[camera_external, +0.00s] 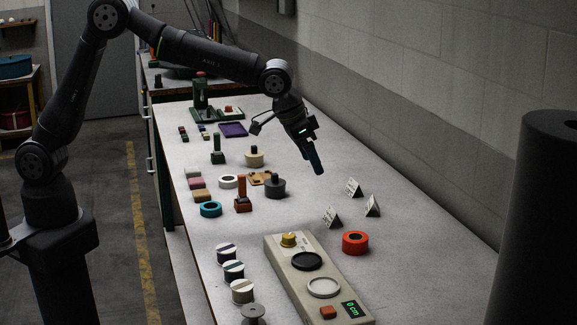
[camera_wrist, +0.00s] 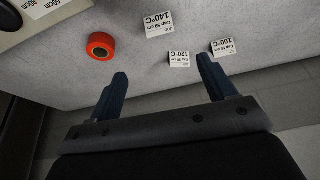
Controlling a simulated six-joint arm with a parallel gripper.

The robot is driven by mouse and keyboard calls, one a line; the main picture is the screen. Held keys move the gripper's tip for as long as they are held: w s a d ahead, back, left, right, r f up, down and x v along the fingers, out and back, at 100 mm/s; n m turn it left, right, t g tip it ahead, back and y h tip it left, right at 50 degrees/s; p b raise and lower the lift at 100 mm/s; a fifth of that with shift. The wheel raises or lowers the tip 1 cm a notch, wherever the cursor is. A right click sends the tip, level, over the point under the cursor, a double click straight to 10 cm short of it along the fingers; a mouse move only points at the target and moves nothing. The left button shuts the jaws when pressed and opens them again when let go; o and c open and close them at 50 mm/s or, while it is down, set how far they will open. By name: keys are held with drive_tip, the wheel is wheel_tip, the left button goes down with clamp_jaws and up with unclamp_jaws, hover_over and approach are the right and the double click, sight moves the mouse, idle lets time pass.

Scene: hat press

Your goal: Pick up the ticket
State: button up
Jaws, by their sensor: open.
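Three small white folded cards stand on the table, each with printed text. In the external view one card (camera_external: 354,187) is farthest back, one (camera_external: 372,205) is to the right and one (camera_external: 332,216) is nearest the front. In the wrist view they read 140°C (camera_wrist: 158,22), 120°C (camera_wrist: 180,59) and 100°C (camera_wrist: 222,47), with smaller "Cap" size lines. I cannot tell which of them the task calls the ticket. My gripper (camera_external: 316,167) is above the table, behind and left of the cards, apart from them. In the wrist view its fingers (camera_wrist: 162,70) are spread and empty.
A red-orange ring (camera_external: 355,242) lies in front of the cards. A beige control box (camera_external: 300,270) with knob, rings and display stands at the front. Several spools, stamps and blocks fill the left side. The grey table (camera_external: 430,250) is clear to the right, towards the wall.

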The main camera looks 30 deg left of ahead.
sight(333, 209)
drive_tip(key=x, duration=1.6)
drive_tip(key=shift+w, duration=0.1)
drive_tip(key=shift+c, duration=0.5)
drive_tip(key=c, duration=0.9)
